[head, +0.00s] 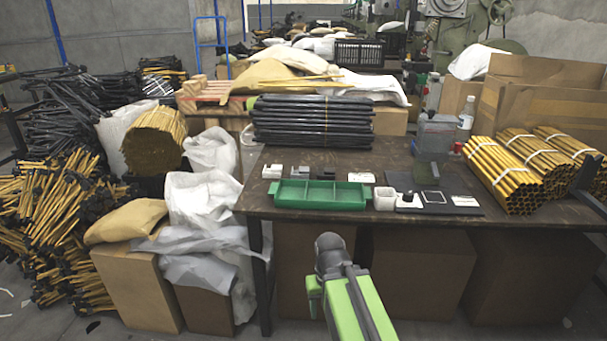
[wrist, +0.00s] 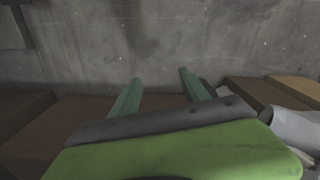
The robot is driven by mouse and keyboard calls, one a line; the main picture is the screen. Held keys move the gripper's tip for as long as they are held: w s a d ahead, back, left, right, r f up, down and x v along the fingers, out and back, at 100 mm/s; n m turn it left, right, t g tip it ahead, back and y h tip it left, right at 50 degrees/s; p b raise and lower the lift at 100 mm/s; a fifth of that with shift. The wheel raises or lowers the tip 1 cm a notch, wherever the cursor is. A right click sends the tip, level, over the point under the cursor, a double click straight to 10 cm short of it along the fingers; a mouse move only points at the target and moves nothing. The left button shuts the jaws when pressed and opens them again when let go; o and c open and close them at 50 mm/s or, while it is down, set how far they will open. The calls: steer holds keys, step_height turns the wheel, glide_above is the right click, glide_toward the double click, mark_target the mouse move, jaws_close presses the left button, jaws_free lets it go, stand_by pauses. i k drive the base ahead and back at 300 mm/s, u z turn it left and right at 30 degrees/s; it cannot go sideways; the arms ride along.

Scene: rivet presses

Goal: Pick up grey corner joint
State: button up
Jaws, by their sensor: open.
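Several small parts stand in a row on the dark table (head: 400,158), behind the green tray. A small grey piece (head: 300,171) among them may be the grey corner joint, but it is too small to tell its shape. A whitish piece (head: 271,171) is left of it and a dark piece (head: 326,173) right of it. My gripper (wrist: 160,77) is open in the wrist view, with two green fingers apart and nothing between them. In the head view my arm is in front of the table's near edge, away from the parts. No corner joint shows in the wrist view.
The green divided tray (head: 321,195) lies at the table's front edge, with a white cup (head: 384,198) to its right. Black rods (head: 312,121) lie behind the parts, and golden tubes (head: 505,174) at right. Cardboard boxes (head: 423,273) stand under the table.

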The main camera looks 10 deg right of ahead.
mark_target(302, 173)
steer(key=k, duration=0.55)
steer(key=u, duration=0.6)
steer(key=i, duration=1)
steer(key=u, duration=0.65)
steer(key=i, duration=0.9)
steer(key=z, duration=0.05)
